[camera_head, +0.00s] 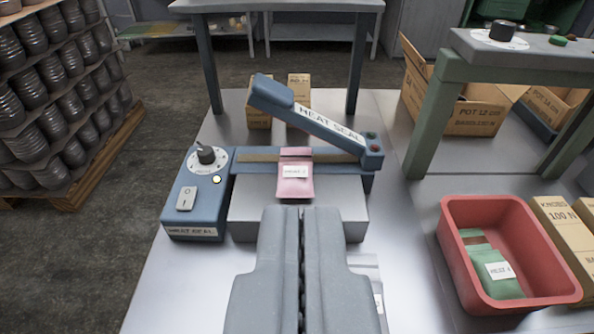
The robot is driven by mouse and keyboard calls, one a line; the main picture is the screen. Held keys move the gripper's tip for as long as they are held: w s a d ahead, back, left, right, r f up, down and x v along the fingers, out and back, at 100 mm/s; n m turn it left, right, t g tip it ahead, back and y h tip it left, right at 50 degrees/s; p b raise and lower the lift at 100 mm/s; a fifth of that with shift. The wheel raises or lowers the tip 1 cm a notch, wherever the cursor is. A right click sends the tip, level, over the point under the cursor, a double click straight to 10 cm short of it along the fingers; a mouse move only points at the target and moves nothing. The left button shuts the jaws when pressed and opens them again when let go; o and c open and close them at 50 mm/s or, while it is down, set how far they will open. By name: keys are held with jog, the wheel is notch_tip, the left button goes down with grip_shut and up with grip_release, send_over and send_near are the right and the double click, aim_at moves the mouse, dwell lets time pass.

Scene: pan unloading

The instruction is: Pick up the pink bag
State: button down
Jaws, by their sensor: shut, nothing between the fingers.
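The pink bag (294,187) has a white label and lies flat across the sealing bar of the blue heat sealer (196,206). Its lower part rests on the grey block (252,206) in front of the bar. The sealer's arm (318,124) is raised at the left and hinged at the right. My gripper (301,212) is shut and empty. Its tips appear just below the pink bag in the picture, over the grey block. I cannot tell its height above the block.
A red bin (455,250) with a green labelled bag (497,272) stands at the right, beside cardboard boxes (566,235). A clear bag (368,268) lies partly hidden by my gripper. A green-legged stand (432,125) is at the right. The table's left front is bare.

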aim_at(295, 183)
jog(key=c, duration=1.4)
grip_release()
jog(key=shift+w, duration=0.3)
jog(key=o, duration=1)
jog(key=p+x, duration=0.2)
jog(key=x, duration=0.1)
jog(key=f+p+x, duration=0.1)
jog(key=x, duration=0.1)
jog(key=shift+s+a, duration=0.15)
jog(key=shift+a, duration=0.1)
jog(key=shift+c, duration=0.2)
jog(key=w+f+p, duration=0.4)
jog(key=w+f, duration=0.2)
jog(key=f, duration=0.1)
jog(key=w+f+g+p, duration=0.1)
jog(key=w+f+p, duration=0.3)
jog(key=w+f, duration=0.3)
jog(key=w+f+g+p, duration=0.1)
jog(key=w+f+p, duration=0.4)
jog(key=f, duration=0.3)
jog(key=shift+w+a+f, duration=0.1)
jog(key=shift+w+a, duration=0.15)
jog(key=shift+w, duration=0.6)
jog(key=shift+b+x, duration=0.6)
jog(key=shift+x, duration=1.7)
jog(key=shift+w+d, duration=0.15)
jog(key=shift+w, duration=0.15)
